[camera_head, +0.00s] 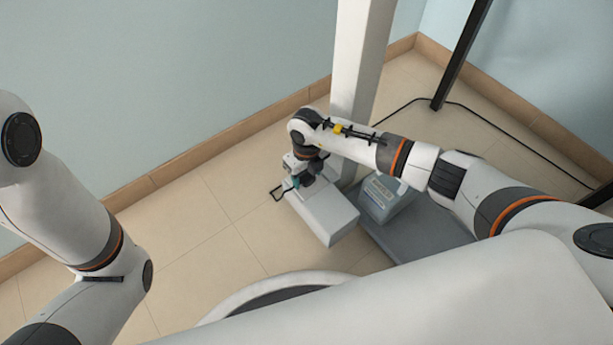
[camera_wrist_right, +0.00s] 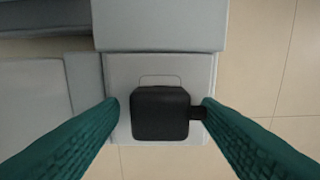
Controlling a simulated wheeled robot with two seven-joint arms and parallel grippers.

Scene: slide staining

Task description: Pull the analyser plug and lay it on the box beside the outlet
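The black plug (camera_wrist_right: 160,113) sits over a pale, smaller block (camera_wrist_right: 118,75) in the right wrist view, with a short cable stub on its right side. Whether it is seated in an outlet is hidden beneath it. A larger pale box (camera_wrist_right: 160,25) adjoins that block; in the head view the white box (camera_head: 330,215) stands on the floor. My right gripper (camera_head: 293,183) points down at the box's far-left end. Its teal fingers (camera_wrist_right: 160,104) are open on either side of the plug, with a gap on the left; the right fingertip is close to the cable stub. My left gripper is out of view.
A grey labelled unit (camera_head: 385,198) stands on a dark grey platform (camera_head: 425,235) right of the white box. A white post (camera_head: 358,70) rises behind. A black cable loop (camera_head: 278,193) lies left of the box. Tiled floor (camera_head: 215,240) at left is clear.

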